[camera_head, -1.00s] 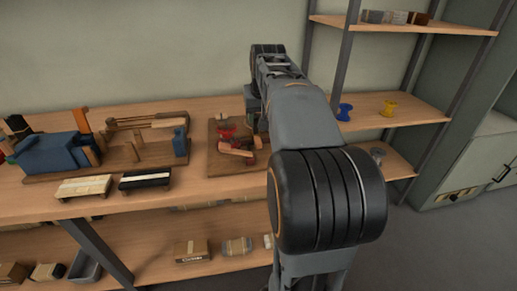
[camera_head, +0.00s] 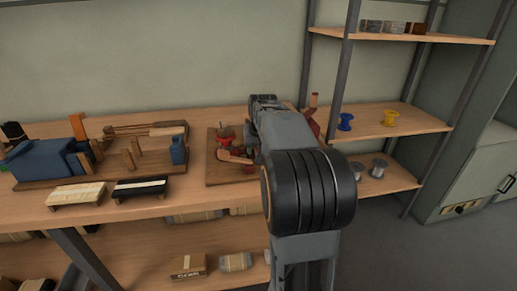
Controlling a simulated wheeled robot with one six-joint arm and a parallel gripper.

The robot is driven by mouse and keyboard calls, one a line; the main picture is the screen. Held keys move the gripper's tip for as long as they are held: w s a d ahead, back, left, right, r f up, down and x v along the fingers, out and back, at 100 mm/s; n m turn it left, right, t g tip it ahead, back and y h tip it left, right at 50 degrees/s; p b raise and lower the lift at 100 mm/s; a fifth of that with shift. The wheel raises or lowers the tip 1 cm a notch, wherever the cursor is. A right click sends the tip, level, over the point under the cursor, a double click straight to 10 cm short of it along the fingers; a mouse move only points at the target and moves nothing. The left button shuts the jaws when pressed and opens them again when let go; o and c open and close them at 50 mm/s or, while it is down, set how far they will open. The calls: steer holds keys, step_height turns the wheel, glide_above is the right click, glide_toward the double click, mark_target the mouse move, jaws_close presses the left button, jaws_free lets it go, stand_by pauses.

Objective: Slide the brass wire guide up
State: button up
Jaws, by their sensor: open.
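I cannot make out the brass wire guide in this view; it may be too small or behind my arm. A wooden board (camera_head: 222,180) on the bench carries a small red device (camera_head: 226,132) and a reddish-brown curved part (camera_head: 234,155). My arm reaches over the right side of this board and hides part of it. A reddish part with a pale wooden top (camera_head: 314,102) stands up just right of my arm. My gripper is hidden behind my own arm.
A blue machine (camera_head: 45,160) and a wooden jig fill the bench's left. Two brush blocks (camera_head: 77,195) (camera_head: 140,187) lie at the front edge. Right shelves hold a blue spool (camera_head: 345,122), a yellow spool (camera_head: 390,118) and grey spools (camera_head: 378,168).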

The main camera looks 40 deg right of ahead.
jaws_close()
stand_by(0.5)
